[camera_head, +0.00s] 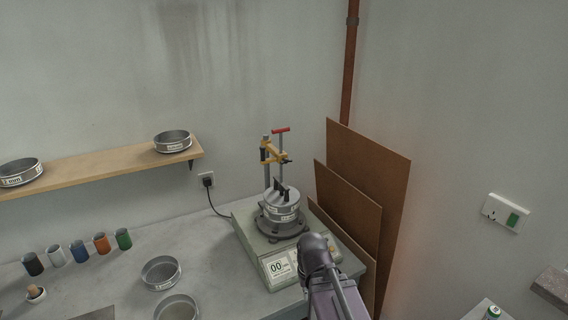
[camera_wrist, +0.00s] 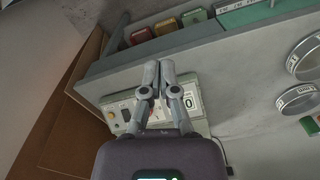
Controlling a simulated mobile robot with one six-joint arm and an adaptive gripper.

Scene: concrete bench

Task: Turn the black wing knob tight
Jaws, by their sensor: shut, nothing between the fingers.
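The sieve shaker (camera_head: 249,238) stands on the bench with a stack of metal sieves (camera_head: 281,212) on it. Small black parts (camera_head: 279,187) stick up on top of the stack, and a dark part shows beside the yellow clamp (camera_head: 271,153) on the upright rod. I cannot tell which is the black wing knob. A red handle (camera_head: 281,130) tops the clamp. My gripper (camera_wrist: 157,84) is shut and empty in the wrist view, in front of the shaker's panel (camera_wrist: 123,110). No wing knob shows there. In the head view my arm hides its fingers.
Open sieves (camera_head: 161,272) and several coloured cups (camera_head: 79,252) stand on the bench to the left. A shelf (camera_head: 110,165) holds more sieves. Brown boards (camera_head: 376,190) lean against the wall right of the shaker. A black-plugged socket (camera_head: 206,180) is behind.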

